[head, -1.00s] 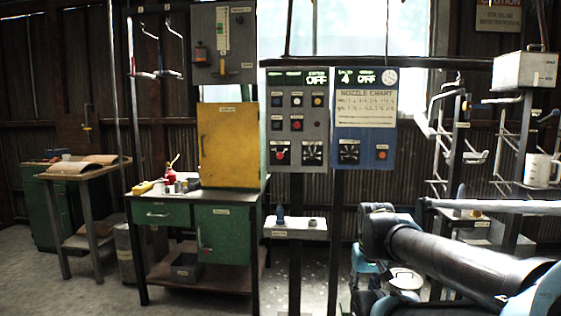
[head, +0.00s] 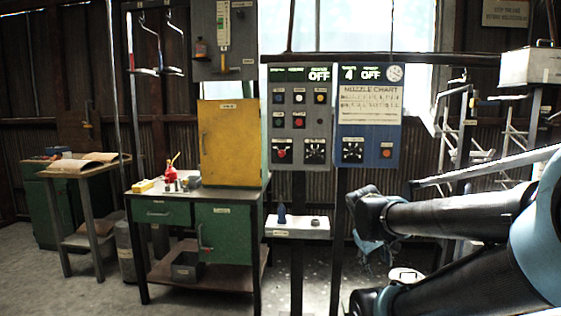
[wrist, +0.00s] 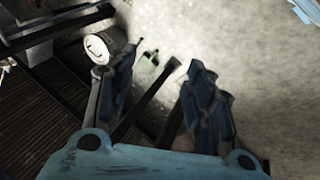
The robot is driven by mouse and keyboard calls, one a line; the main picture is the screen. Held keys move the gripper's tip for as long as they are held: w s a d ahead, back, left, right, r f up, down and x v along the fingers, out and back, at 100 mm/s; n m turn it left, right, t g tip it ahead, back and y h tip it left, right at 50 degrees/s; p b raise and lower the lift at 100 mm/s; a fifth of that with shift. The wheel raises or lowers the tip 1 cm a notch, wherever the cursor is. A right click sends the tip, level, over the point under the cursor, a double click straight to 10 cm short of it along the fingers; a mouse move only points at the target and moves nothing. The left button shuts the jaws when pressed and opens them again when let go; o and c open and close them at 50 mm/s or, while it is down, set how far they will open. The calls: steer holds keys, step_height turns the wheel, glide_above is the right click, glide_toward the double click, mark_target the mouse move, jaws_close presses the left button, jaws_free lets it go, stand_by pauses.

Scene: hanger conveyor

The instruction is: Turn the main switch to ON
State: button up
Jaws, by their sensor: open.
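The grey control panel (head: 299,120) stands in the middle of the head view, with several buttons and two dark rotary switch plates in its bottom row. The lower left plate carries a red-centred rotary switch (head: 282,151); its label is too small to read. A lit display at the panel's top reads OFF. My gripper (wrist: 158,90) is open and empty in the wrist view, its two blue-grey fingers apart above the floor. In the head view my arm reaches in from the right, and the gripper hangs low, right of and below the panel, touching neither panel.
A blue panel (head: 369,110) with a nozzle chart adjoins the grey one on the right. A small white shelf (head: 297,228) juts out below the panels. A yellow cabinet (head: 229,143) on a green workbench (head: 224,232) stands to the left. Wire racks stand behind my arm.

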mark_target(281, 155)
steer(key=w+a+r+n+t+h, duration=0.2)
steer(key=w+a+r+n+t, duration=0.3)
steer(key=w, duration=0.7)
steer(key=w+a+r+n+t+h, duration=0.2)
steer(key=w+r+n+t+h, duration=0.15)
steer(key=w+r+n, duration=0.6)
steer(key=w+a+r+n+t+y, duration=0.1)
steer(key=w+a+n+t+y, duration=0.15)
steer(key=a+n, duration=0.45)
steer(key=w+a+r+n+t+y, duration=0.1)
steer(key=w+a+n+t+y, duration=0.2)
steer(key=a, duration=0.8)
steer(key=w+a+r+n+t+y, duration=0.1)
steer(key=w+a+n+t+y, duration=0.1)
steer(key=a+n+t, duration=0.45)
steer(key=w+r, duration=0.2)
steer(key=w, duration=0.3)
steer(key=w+r+m+g, duration=0.1)
steer(key=w+r, duration=0.1)
steer(key=w, duration=0.3)
steer(key=w+r+m+g, duration=0.1)
steer(key=w+r, duration=0.1)
steer(key=w, duration=0.3)
steer(key=shift+w+a+r, duration=0.15)
steer(key=shift+w+a, duration=0.1)
steer(key=shift+a, duration=0.15)
steer(key=c, duration=1.1)
